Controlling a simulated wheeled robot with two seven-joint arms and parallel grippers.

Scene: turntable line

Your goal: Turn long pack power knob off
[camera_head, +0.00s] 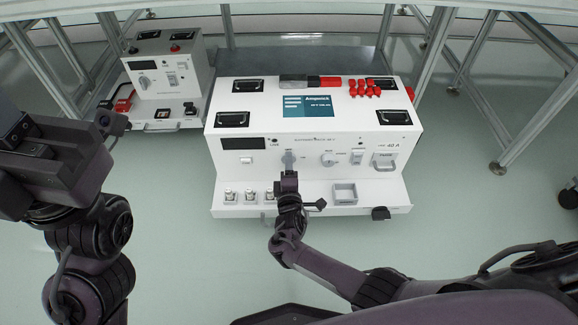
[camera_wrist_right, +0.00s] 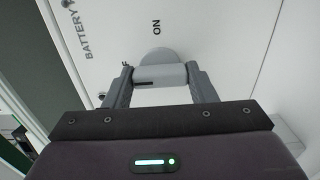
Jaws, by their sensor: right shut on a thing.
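The long white pack (camera_head: 310,150) stands in the middle of the head view, with a blue screen label on top. Its grey power knob (camera_head: 289,157) is on the front face, left of centre. My right gripper (camera_head: 289,176) reaches it from the front. In the right wrist view, the gripper (camera_wrist_right: 161,80) has a finger on each side of the knob (camera_wrist_right: 160,68) and is shut on it. A dark mark on the knob's grip lies toward its left end. "ON" reads above the knob; the other label is mostly hidden. My left gripper (camera_head: 105,125) is at the left, away from the pack; its fingers are unclear.
A second knob (camera_head: 328,159) and a switch (camera_head: 358,156) sit to the right on the same face. The front ledge (camera_head: 312,207) holds small terminals and a square tray (camera_head: 345,193). A smaller white unit (camera_head: 165,85) stands behind left. Metal frame legs (camera_head: 520,130) flank the pack.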

